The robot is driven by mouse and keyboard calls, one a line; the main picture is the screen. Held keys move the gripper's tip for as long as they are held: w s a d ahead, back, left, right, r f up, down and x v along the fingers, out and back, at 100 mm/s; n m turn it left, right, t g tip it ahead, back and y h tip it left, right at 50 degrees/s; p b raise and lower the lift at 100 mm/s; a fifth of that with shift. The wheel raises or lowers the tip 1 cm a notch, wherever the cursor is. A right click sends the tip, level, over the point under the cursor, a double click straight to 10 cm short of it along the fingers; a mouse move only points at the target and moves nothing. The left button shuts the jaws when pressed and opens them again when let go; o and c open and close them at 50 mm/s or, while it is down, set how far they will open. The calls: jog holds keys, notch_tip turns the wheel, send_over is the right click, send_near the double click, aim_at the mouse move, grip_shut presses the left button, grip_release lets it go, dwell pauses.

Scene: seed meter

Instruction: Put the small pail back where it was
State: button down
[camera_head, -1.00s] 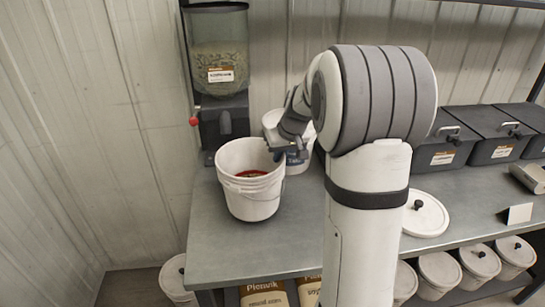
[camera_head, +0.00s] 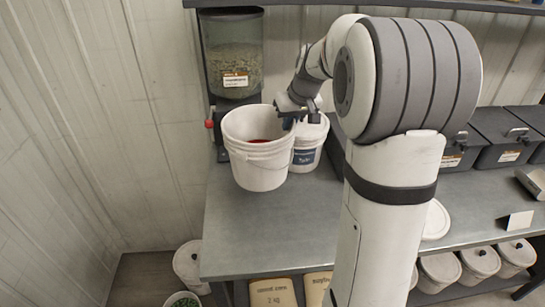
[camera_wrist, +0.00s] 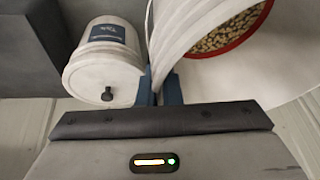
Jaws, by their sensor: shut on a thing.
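The small white open pail (camera_head: 258,168) is above the left end of the grey bench in the head view, in front of the seed dispenser. A red-rimmed round thing shows inside it. In the wrist view the pail (camera_wrist: 275,72) fills the upper right, with seeds inside the red ring (camera_wrist: 230,45). My gripper (camera_head: 298,112) is shut on the pail's wall at the rim, on its right side; its blue fingers also show in the wrist view (camera_wrist: 160,90). The pail looks roughly upright and lifted off the bench.
A lidded white pail (camera_head: 306,155) with a blue label stands close behind and right of the held pail. The seed dispenser (camera_head: 234,65) with a red knob is behind. The bench front (camera_head: 270,240) is clear. A white lid (camera_head: 436,220) and black bins (camera_head: 500,140) are to the right.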

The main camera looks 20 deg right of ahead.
jog(key=n+b, duration=0.2)
jog(key=b, duration=0.4)
send_over(273, 181)
jog(key=w, duration=0.2)
jog(key=shift+y, duration=0.3)
jog(key=f, duration=0.4)
jog(key=shift+w+d+f, duration=0.2)
jog(key=shift+d, duration=0.2)
jog(key=shift+s+a+f, duration=0.15)
jog(key=shift+f, duration=0.15)
notch_tip(273, 181, down, 9)
jog(key=shift+f, duration=0.15)
jog(key=shift+f, duration=0.15)
jog(key=c, duration=1.6)
grip_release()
